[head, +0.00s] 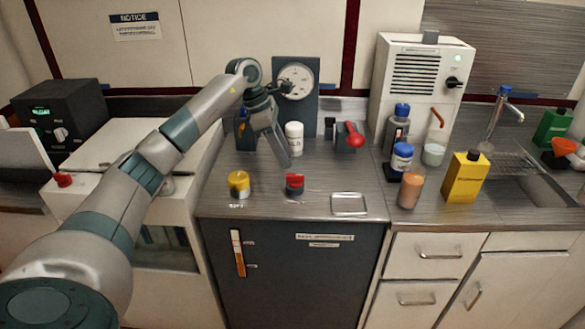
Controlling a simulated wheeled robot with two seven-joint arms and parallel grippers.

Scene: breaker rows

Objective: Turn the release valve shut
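I cannot tell for certain which part is the release valve. A dark panel with a round dial gauge (296,81) stands upright at the back of the counter. A dark device with a red, round-ended handle (353,137) stands to its lower right. A low black piece with a red top (295,182) sits near the counter's front. My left gripper (284,162) hangs over the counter in front of the gauge panel, left of the red handle and apart from it. Whether its fingers are open is unclear. My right gripper is out of view.
A white bottle (294,138) stands close to my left gripper. A yellow-topped jar (238,185) and a shallow metal tray (349,204) lie along the front. A white vented box (419,84), bottles and a sink (538,180) are to the right.

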